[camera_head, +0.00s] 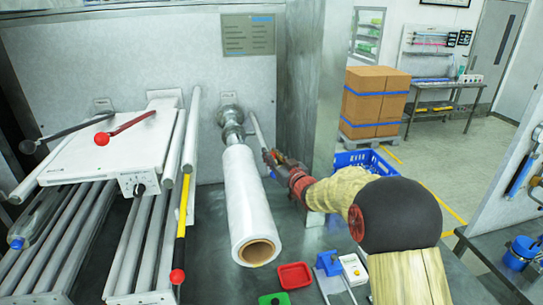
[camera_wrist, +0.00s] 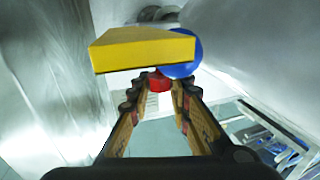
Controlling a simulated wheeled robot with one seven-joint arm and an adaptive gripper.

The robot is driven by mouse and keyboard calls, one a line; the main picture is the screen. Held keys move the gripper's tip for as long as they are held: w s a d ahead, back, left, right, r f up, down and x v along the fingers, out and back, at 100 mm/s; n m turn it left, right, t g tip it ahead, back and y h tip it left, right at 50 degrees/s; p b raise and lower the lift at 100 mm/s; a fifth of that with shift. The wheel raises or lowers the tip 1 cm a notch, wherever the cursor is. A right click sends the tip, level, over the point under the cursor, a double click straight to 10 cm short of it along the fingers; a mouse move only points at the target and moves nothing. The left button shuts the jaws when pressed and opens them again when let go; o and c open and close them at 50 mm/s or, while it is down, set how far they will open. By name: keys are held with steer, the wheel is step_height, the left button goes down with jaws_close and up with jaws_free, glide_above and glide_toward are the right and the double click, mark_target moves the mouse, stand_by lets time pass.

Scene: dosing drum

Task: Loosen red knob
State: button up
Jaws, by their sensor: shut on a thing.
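The red knob (camera_wrist: 158,82) shows in the wrist view between the tips of my gripper (camera_wrist: 157,92), whose two jaws close on it from both sides. Just above it sit a yellow wedge-shaped block (camera_wrist: 145,48) and a blue round part (camera_wrist: 186,54), which hide what lies behind. In the head view my gripper (camera_head: 268,161) reaches in beside the metal pipe fitting, behind and to the right of the white roll (camera_head: 243,185). The knob itself cannot be made out there.
A roller frame with a white panel (camera_head: 120,150) and red-tipped levers fills the left. A red tray (camera_head: 294,275) and a green tray (camera_head: 274,299) lie in front of the roll. A metal post (camera_head: 317,70) stands close to my arm. A blue crate (camera_head: 362,161) is behind it.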

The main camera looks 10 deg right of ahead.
jaws_close()
steer(key=shift+d+n+y+p, duration=0.1)
steer(key=shift+n+y+p, duration=0.2)
steer(key=shift+y+p, duration=0.15)
steer(key=shift+r+n+g+y+p, duration=0.1)
steer(key=shift+n+g+y+p, duration=0.5)
steer(key=shift+y, duration=0.25)
steer(key=n+g+y+p, duration=0.3)
steer(key=y, duration=0.2)
steer(key=shift+n, duration=0.4)
steer(key=shift+g+p, duration=0.3)
steer(key=o, duration=0.7)
jaws_free()
